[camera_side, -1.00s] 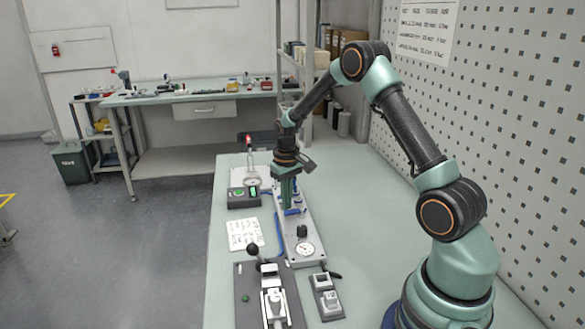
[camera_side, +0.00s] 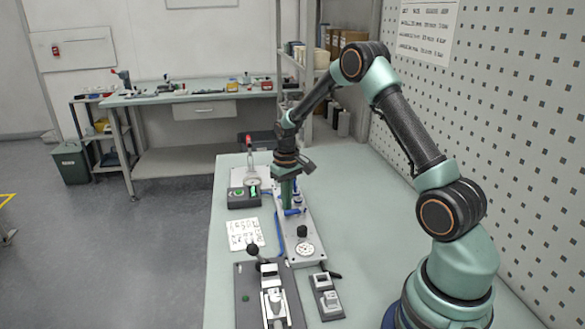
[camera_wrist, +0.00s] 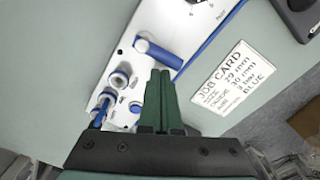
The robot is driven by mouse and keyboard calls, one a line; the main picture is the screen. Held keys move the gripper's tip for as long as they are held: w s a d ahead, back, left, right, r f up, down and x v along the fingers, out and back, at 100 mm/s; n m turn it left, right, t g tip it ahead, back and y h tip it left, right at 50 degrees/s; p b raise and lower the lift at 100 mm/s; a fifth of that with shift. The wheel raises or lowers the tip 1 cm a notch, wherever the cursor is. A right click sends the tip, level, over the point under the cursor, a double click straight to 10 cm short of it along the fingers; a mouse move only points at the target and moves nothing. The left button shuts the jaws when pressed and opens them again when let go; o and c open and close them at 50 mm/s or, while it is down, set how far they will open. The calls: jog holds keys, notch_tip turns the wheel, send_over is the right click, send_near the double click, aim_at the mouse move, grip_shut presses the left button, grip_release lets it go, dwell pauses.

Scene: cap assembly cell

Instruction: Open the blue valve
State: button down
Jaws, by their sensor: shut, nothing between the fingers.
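The blue valve lever (camera_wrist: 157,51) sits on the white-grey panel and lies slanted just beyond my fingertips in the wrist view. In the side view the blue lever (camera_side: 293,212) shows beside the fingers. My gripper (camera_wrist: 162,72) is shut and empty, its green fingers side by side and pointing down at the panel. It also shows in the side view (camera_side: 287,207), over the middle of the panel (camera_side: 309,232). I cannot tell whether the fingertips touch the lever.
A job card (camera_wrist: 222,77) with "BLUE" on it lies beside the panel. A gauge (camera_side: 305,249) and black knob (camera_side: 302,231) are on the panel's near end. A clamp fixture (camera_side: 272,300) stands in front.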

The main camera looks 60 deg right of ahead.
jog(key=shift+f, duration=0.65)
jog(key=shift+r, duration=0.35)
jog(key=shift+s, duration=0.1)
dwell(0.5)
